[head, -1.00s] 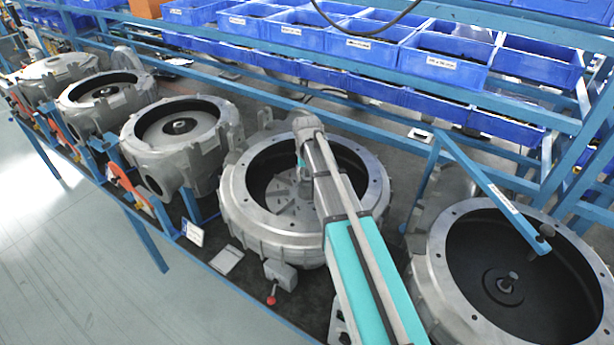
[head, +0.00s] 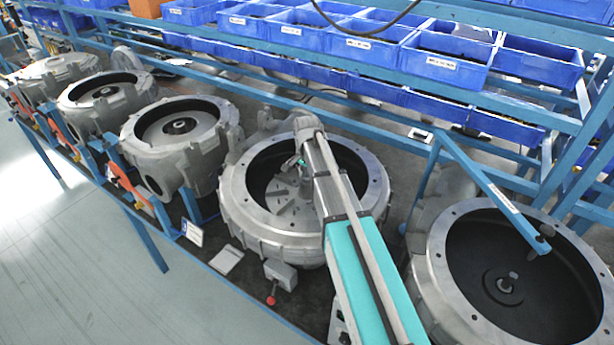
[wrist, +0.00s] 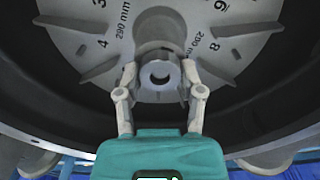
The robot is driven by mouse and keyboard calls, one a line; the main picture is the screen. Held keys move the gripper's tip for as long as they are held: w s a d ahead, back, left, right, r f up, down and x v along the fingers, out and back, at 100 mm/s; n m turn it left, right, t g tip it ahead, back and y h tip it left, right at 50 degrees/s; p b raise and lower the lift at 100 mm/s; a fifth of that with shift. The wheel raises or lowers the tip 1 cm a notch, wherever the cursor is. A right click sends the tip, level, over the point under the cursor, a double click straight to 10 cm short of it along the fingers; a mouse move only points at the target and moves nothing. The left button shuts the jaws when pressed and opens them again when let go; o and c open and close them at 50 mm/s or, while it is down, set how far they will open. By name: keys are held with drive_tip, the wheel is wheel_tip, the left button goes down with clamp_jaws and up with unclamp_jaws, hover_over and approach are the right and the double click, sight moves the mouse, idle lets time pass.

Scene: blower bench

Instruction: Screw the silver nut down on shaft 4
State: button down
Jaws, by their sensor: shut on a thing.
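The silver nut (wrist: 160,78) is a small grey ring with a dark hole, in the middle of the wrist view. My gripper (wrist: 159,76) is shut on it, one finger on each side. Behind it is a dark round hub (wrist: 160,28) at the centre of a grey disc (wrist: 85,25) with raised ribs and printed numbers. I cannot tell whether the nut touches the shaft, which I cannot make out. In the head view, my gripper (head: 300,164) reaches into the round housing (head: 238,205) with the ribbed disc; my arm hides part of it.
An open housing (head: 445,270) with a bare shaft (head: 506,284) stands to the right. Another housing (head: 205,165) stands to the left, with more beyond it. Blue rails (head: 480,175) and blue bins (head: 445,70) run behind. The housing wall surrounds my gripper closely.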

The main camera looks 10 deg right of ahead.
drive_tip(key=m, duration=1.2)
idle(0.3)
drive_tip(key=c, duration=0.5)
unclamp_jaws()
